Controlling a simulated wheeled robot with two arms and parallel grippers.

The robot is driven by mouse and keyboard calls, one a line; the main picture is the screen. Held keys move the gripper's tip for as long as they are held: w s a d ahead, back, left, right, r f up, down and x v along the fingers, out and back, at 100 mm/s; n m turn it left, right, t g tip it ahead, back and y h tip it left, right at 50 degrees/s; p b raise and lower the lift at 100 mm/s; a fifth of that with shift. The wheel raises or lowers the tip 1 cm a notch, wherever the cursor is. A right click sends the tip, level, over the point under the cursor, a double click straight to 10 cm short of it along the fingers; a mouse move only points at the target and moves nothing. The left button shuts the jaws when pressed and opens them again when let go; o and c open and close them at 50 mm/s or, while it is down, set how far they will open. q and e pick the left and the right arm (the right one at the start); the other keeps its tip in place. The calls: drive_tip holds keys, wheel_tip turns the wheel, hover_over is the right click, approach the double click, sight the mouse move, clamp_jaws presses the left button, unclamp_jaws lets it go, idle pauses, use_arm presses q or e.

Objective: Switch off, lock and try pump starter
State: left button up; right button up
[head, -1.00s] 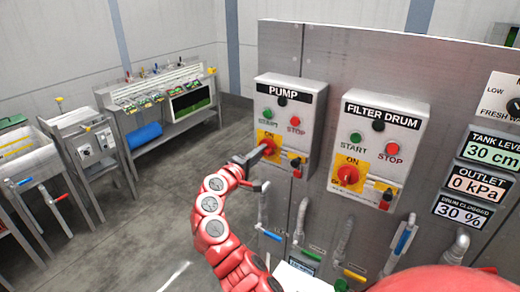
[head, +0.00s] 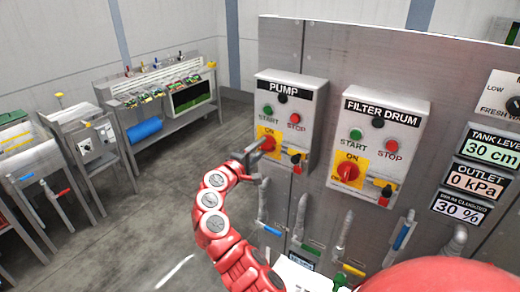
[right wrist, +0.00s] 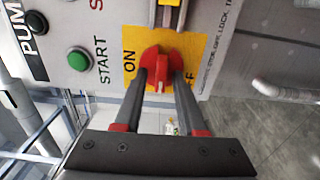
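The pump starter (head: 306,92) is a grey box marked PUMP, with a green START button (head: 268,110), a red STOP button (head: 294,118) and a red rotary knob (head: 269,143) on a yellow ON/OFF plate. My right gripper (head: 262,150) is at this knob. In the right wrist view its two fingers (right wrist: 163,85) straddle the knob's handle (right wrist: 161,72), looking open; contact is unclear. The handle stands across the direction of the ON label; OFF is partly hidden by a finger. A yellow hasp (right wrist: 170,14) sits beside the knob. My left gripper is not in view.
The similar FILTER DRUM starter (head: 382,105) is close on the right, its knob (head: 347,172) towards ON. Pipes with coloured valve handles (head: 354,270) stand below. Readout panels (head: 490,152) are at right. Benches (head: 160,95) stand left, with open floor between.

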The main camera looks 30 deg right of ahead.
idle(0.3)
drive_tip(key=shift+s+a+f, duration=0.1)
drive_tip(key=shift+a, duration=0.2)
drive_tip(key=b+v, duration=0.6)
drive_tip(key=v, duration=1)
drive_tip(key=shift+s+a, duration=0.15)
drive_tip(key=shift+a, duration=0.25)
